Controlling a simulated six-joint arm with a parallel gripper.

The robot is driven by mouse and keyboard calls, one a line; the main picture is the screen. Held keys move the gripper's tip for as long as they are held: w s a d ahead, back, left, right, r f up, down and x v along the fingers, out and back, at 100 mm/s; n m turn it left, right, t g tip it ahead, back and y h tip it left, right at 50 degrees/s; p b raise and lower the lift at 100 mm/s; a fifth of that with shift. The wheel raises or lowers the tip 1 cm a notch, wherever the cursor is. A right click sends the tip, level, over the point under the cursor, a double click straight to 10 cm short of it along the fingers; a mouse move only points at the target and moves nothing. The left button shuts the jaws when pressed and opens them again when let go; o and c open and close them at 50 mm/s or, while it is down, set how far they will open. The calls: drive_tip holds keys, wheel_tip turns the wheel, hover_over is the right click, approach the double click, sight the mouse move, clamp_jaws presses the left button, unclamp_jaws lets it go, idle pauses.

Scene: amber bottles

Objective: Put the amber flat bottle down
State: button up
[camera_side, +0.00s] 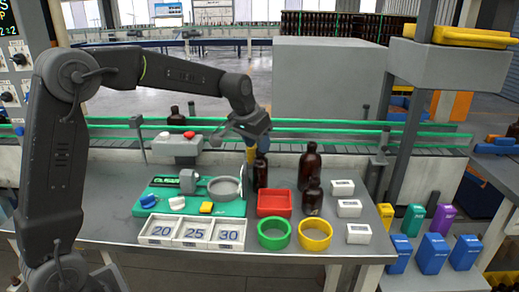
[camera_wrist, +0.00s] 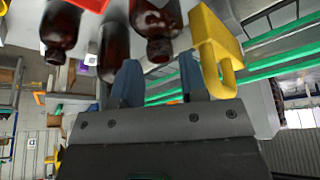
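A dark amber bottle (camera_side: 261,172) stands upright on the worktop right below my gripper (camera_side: 256,144), behind the red tray. In the wrist view, the bottle (camera_wrist: 157,22) has its neck end towards my gripper (camera_wrist: 160,72). The two blue-grey fingers are apart, with the neck end just beyond and between their tips. No contact is visible. Two more amber bottles, a taller one (camera_side: 308,165) and a shorter one (camera_side: 313,198), stand to the right. They also show in the wrist view. I cannot tell from shape which bottle is the flat one.
A red tray (camera_side: 274,212), a green ring (camera_side: 274,246) and a yellow ring (camera_side: 315,248) are in front. White numbered bins (camera_side: 192,245) and a green board (camera_side: 150,209) lie left. A yellow hooked part (camera_wrist: 214,50) is close beside the fingers. Green rails (camera_side: 330,122) run behind.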

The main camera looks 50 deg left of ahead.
drive_tip(key=v, duration=0.9)
drive_tip(key=s+d, duration=0.3)
drive_tip(key=s, duration=0.4)
drive_tip(key=s+d, duration=0.3)
drive_tip(key=s, duration=0.4)
drive_tip(key=shift+s+f+m+t, duration=0.3)
drive_tip(key=shift+s+m, duration=0.1)
drive_tip(key=shift+o, duration=0.2)
drive_tip(key=s+d+f, duration=0.2)
drive_tip(key=s+f, duration=0.4)
drive_tip(key=s, duration=0.5)
drive_tip(key=shift+d+f+m, duration=0.25)
drive_tip(key=shift+d+m, duration=0.05)
drive_tip(key=shift+d, duration=0.1)
